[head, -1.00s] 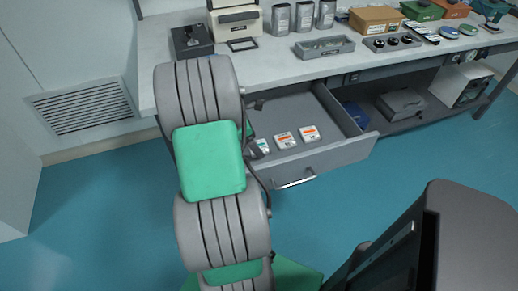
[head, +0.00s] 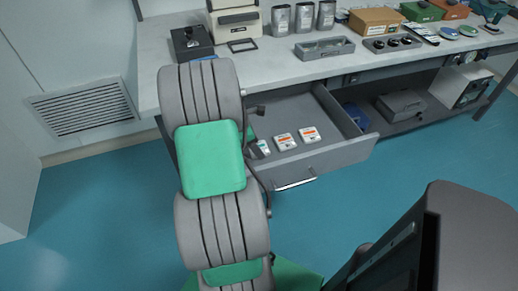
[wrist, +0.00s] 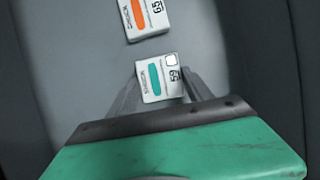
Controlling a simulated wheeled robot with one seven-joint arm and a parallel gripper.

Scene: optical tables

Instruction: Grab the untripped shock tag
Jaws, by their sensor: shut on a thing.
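A small white tag with a teal band and a clear white window (wrist: 158,79) sits between the fingers of my gripper (wrist: 160,86) in the wrist view. My gripper is shut on this tag, with one finger along each side. In the head view the same tag (head: 264,146) shows at the left of the open drawer, partly hidden by my arm and gripper. A white tag with an orange band (wrist: 146,16) lies just beyond it. In the head view two orange-banded tags, a nearer one (head: 285,142) and a farther one (head: 309,134), lie to its right.
The grey drawer (head: 335,152) stands open, and its walls rise close around my gripper. Above it the bench top (head: 270,62) carries a grey tray (head: 324,48), canisters and boxes. A lower shelf with cases is at the right.

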